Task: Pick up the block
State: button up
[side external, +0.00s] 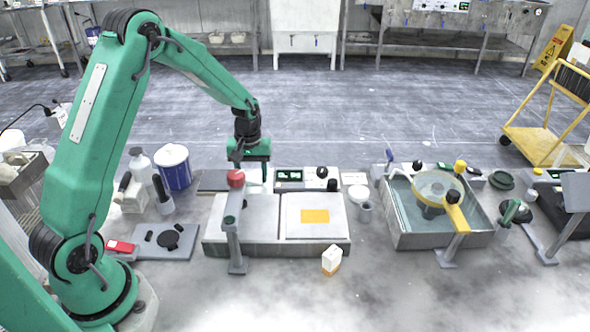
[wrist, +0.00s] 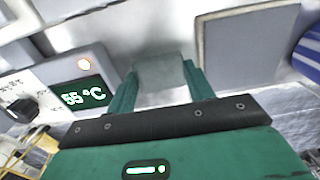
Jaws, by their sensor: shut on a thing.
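My gripper (side external: 254,172) hangs at the back of the grey two-plate polishing unit, its jaws pointing down. In the wrist view my gripper (wrist: 160,80) has its two green fingers on either side of a plain grey block (wrist: 160,70), and it is shut on that block. The block looks pale and smooth. In the side view it is too small and blended with the fingers to make out clearly. I cannot tell whether the block touches the surface below.
The polishing unit (side external: 240,218) has an orange patch (side external: 315,216) on its right plate. A red-topped post (side external: 236,180) stands close to my gripper. A temperature display (wrist: 83,97) reads 55 °C. A water basin (side external: 440,240) stands right; a blue-white tub (side external: 173,167) left.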

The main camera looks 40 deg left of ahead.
aim_at(252, 177)
jog(key=shift+r, duration=0.55)
notch_tip(252, 177, up, 2)
jog(key=shift+r, duration=0.2)
jog(key=s+d+r, duration=0.3)
jog(key=d+r, duration=0.3)
jog(key=d, duration=0.5)
jog(key=shift+s+r, duration=0.15)
jog(key=shift+r, duration=0.25)
jog(key=shift+d, duration=0.25)
